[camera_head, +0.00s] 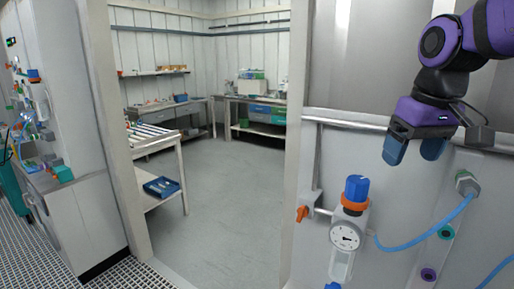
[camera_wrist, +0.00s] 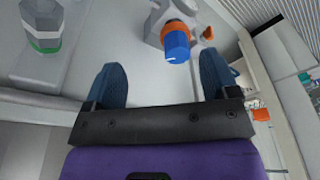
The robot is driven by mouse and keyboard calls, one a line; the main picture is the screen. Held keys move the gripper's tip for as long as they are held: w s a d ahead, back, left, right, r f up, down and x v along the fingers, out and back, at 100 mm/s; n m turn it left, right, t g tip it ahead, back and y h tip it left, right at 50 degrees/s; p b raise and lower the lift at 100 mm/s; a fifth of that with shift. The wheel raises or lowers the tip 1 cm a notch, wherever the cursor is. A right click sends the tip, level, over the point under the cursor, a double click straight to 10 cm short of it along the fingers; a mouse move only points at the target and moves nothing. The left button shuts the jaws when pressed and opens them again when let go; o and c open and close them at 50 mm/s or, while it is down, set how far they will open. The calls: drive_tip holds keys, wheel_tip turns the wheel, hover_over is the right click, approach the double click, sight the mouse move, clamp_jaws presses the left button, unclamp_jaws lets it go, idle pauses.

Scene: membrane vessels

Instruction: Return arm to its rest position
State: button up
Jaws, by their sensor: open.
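My gripper (camera_head: 414,150) is at the upper right of the head view, at the end of my purple and black arm. Its two blue fingers point down and stand apart, with nothing between them. The gripper hangs in front of the grey metal panel, above and to the right of the blue-capped regulator (camera_head: 357,188). In the wrist view the open fingers (camera_wrist: 164,85) frame empty space, and the regulator's blue knob (camera_wrist: 177,45) shows beyond them.
A round gauge (camera_head: 345,236) sits below the regulator, with an orange valve handle (camera_head: 303,213) at its left. A blue hose (camera_head: 425,236) runs from a fitting (camera_head: 466,183) on the panel. A horizontal rail (camera_head: 350,119) crosses behind the gripper. The doorway floor (camera_head: 225,200) is clear.

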drive_tip(key=s+d+f+m+t, duration=0.1)
drive_tip(key=s, duration=0.5)
drive_tip(key=s+d+f+m+t, duration=0.1)
drive_tip(key=s+f+t, duration=0.1)
drive_tip(key=s, duration=0.5)
drive_tip(key=shift+d, duration=0.4)
drive_tip(key=shift+f, duration=0.1)
idle(1.3)
